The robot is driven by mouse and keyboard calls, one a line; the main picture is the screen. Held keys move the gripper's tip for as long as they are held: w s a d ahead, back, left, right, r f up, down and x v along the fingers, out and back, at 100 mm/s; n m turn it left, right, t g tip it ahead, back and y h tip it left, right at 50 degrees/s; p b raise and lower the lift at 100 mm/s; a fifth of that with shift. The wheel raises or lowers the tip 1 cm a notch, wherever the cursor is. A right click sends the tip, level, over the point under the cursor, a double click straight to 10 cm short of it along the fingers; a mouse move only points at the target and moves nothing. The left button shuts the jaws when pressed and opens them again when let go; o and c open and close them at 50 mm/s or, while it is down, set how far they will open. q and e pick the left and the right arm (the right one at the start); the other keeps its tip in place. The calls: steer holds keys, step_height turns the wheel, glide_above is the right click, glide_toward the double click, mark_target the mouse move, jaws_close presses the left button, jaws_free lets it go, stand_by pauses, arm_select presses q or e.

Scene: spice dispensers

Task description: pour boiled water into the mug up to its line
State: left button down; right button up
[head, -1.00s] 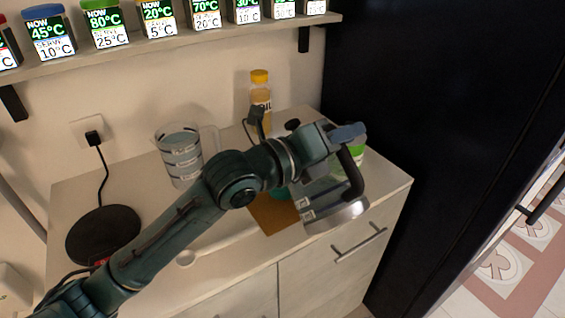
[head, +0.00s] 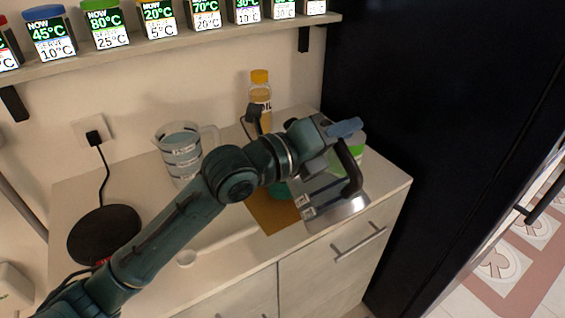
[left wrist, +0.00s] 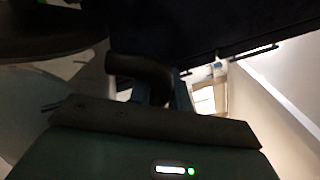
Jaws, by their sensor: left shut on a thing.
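My left gripper (head: 343,129) is shut on the black handle of the kettle (head: 322,194), a clear vessel with a shiny metal base. The kettle hangs tilted above the right part of the counter, its base toward the lower right. A small teal piece (head: 279,189), perhaps the mug, shows behind my arm and the kettle, over a brown mat (head: 268,215). Most of it is hidden, so its line and water level cannot be seen. In the left wrist view the dark handle (left wrist: 140,68) lies at the jaws. My right gripper is not in view.
A clear measuring jug (head: 181,150) and a yellow-capped bottle (head: 260,93) stand at the back of the counter. A green-banded container (head: 357,147) is behind the gripper. A black round kettle base (head: 104,234) is at left. Labelled dispensers line the shelf (head: 190,39) above.

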arm_select(q)
steer(key=shift+w+a+r, duration=0.2)
steer(key=shift+w+r, duration=0.05)
steer(key=shift+r, duration=0.25)
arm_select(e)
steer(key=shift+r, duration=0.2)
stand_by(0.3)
arm_select(q)
steer(key=shift+w+a+r+n+p, duration=0.15)
steer(key=shift+w+r+n+p, duration=0.15)
steer(key=shift+n+p, duration=0.3)
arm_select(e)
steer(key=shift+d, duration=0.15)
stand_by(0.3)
arm_select(q)
steer(key=shift+w+a+r, duration=0.1)
steer(key=shift+r, duration=0.1)
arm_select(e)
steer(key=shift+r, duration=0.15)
arm_select(q)
steer(key=shift+w+a+r+n+p, duration=0.45)
steer(key=shift+w+n+p, duration=0.1)
steer(key=shift+n+p, duration=0.25)
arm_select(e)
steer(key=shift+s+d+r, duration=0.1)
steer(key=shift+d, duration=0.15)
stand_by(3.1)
arm_select(q)
steer(key=shift+f, duration=0.1)
